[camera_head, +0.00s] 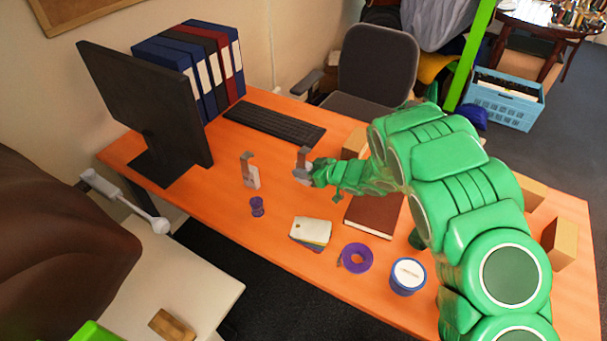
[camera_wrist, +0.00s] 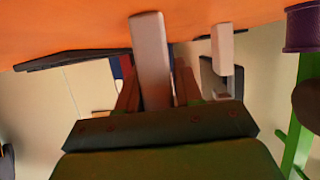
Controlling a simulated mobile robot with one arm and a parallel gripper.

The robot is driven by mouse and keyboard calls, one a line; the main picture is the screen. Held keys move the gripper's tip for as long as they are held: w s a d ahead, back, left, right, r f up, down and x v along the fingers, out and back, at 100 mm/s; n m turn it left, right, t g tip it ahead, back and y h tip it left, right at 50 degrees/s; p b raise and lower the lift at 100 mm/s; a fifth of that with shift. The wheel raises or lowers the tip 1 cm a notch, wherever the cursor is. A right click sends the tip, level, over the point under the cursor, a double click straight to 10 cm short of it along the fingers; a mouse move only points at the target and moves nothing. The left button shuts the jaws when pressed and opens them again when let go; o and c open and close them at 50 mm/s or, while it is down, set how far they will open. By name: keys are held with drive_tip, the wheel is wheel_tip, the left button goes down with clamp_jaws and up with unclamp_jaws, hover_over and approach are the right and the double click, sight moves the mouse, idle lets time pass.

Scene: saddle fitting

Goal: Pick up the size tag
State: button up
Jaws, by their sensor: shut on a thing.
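My gripper (camera_head: 308,168) is above or at the orange desk, left of the brown book in the head view. It is shut on a pale grey piece (camera_wrist: 149,50) with a hooked grey top, which I take to be the size tag. In the wrist view this piece stands between the two fingers (camera_wrist: 157,88). In the head view it shows as a small pale piece (camera_head: 302,174) at the gripper's tip. Whether it touches the desk is hard to tell. A similar hooked piece (camera_head: 251,176) stands apart to the left, and also shows in the wrist view (camera_wrist: 222,48).
On the desk (camera_head: 225,225) are a purple spool (camera_head: 257,207), stacked cards (camera_head: 310,230), a purple tape (camera_head: 357,257), a blue-rimmed tub (camera_head: 407,278), a brown book (camera_head: 374,213), a keyboard (camera_head: 274,123) and a monitor (camera_head: 140,100). Wooden blocks (camera_head: 559,242) stand at right.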

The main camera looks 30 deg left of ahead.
drive_tip(key=shift+r, duration=0.75)
drive_tip(key=shift+s+d+r, duration=1.55)
drive_tip(key=shift+s+r, duration=0.2)
drive_tip(key=shift+r, duration=0.15)
drive_tip(key=shift+s+d+r, duration=1.5)
drive_tip(key=shift+s+r, duration=0.25)
drive_tip(key=shift+r, duration=0.2)
drive_tip(key=shift+s+d+r, duration=1.55)
drive_tip(key=shift+s+r, duration=0.2)
drive_tip(key=shift+r, duration=0.15)
drive_tip(key=shift+d, duration=0.1)
